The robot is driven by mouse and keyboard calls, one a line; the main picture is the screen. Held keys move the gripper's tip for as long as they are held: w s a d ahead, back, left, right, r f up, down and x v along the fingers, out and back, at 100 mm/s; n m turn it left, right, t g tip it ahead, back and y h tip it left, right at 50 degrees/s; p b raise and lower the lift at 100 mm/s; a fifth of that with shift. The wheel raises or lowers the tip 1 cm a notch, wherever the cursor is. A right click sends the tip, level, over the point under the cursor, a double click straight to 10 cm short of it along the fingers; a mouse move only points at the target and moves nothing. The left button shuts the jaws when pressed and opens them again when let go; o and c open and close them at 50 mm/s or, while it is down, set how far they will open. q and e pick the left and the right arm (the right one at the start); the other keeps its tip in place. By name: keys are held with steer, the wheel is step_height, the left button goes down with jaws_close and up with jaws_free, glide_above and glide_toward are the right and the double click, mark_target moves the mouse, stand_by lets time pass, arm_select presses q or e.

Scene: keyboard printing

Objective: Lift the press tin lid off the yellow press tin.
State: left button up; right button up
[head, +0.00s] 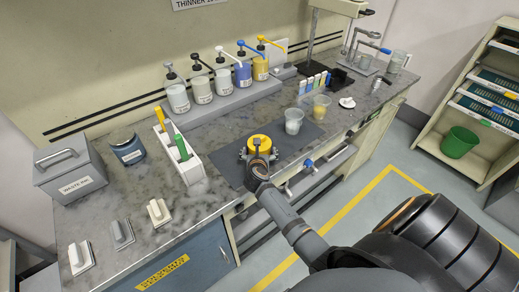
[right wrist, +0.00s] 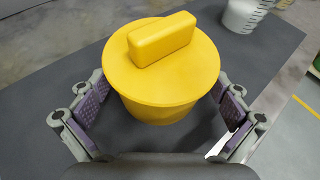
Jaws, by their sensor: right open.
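The yellow press tin (right wrist: 160,112) stands upright on the dark mat, with its round yellow press tin lid (right wrist: 125,75) on top. The lid has a raised block handle (right wrist: 162,38). In the head view the lid (head: 259,139) shows near the front edge of the bench, partly hidden by my right gripper. My right gripper (right wrist: 163,98) is open, with one finger on each side of the tin below the lid's level. Gaps show between the finger pads and the tin. My left gripper is not in view.
Two clear cups (head: 293,121) with white and yellow contents stand right of the tin. A white holder (head: 188,165) with coloured tools stands to its left. Several pump bottles (head: 222,78) line the back. The dark mat (head: 232,163) is clear left of the tin.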

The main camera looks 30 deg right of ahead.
steer(key=shift+w+d+f, duration=0.25)
steer(key=shift+w+d, duration=0.15)
steer(key=shift+w, duration=0.15)
steer(key=c, duration=1.5)
steer(key=shift+c, duration=0.2)
steer(key=o, duration=1.5)
steer(key=shift+o, duration=0.2)
steer(key=shift+s, duration=0.1)
